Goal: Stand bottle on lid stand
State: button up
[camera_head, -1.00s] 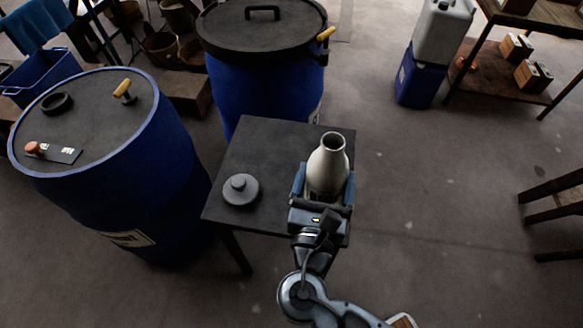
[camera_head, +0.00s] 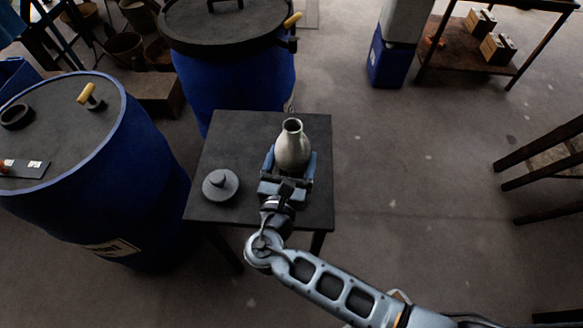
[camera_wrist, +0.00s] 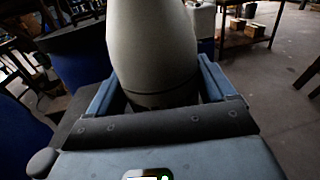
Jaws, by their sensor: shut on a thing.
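The pale grey bottle (camera_head: 292,149) with a narrow open neck is upright in my gripper (camera_head: 287,168). It fills the upper middle of the wrist view (camera_wrist: 152,50). My gripper's blue fingers are shut on the bottle's lower part, one on each side. The bottle is over the right half of a small dark square table (camera_head: 243,135), probably the lid stand. The bottle's base is hidden by my gripper, so I cannot tell whether it touches the top. A grey round lid with a knob (camera_head: 220,185) lies on the table, left of my gripper and apart from it.
A blue vat with a dark closed lid (camera_head: 232,80) stands behind the table. Another blue vat (camera_head: 130,190) stands close at the left, with a yellow handle (camera_head: 91,95) on top. A shelf (camera_head: 462,60) is at the back right. Floor right of the table is clear.

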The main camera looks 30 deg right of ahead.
aim_at(292, 170)
jog(key=shift+f, duration=2)
jog(key=shift+f, duration=0.1)
jog(key=o, duration=1.5)
jog(key=b+v, duration=0.2)
jog(key=v, duration=1)
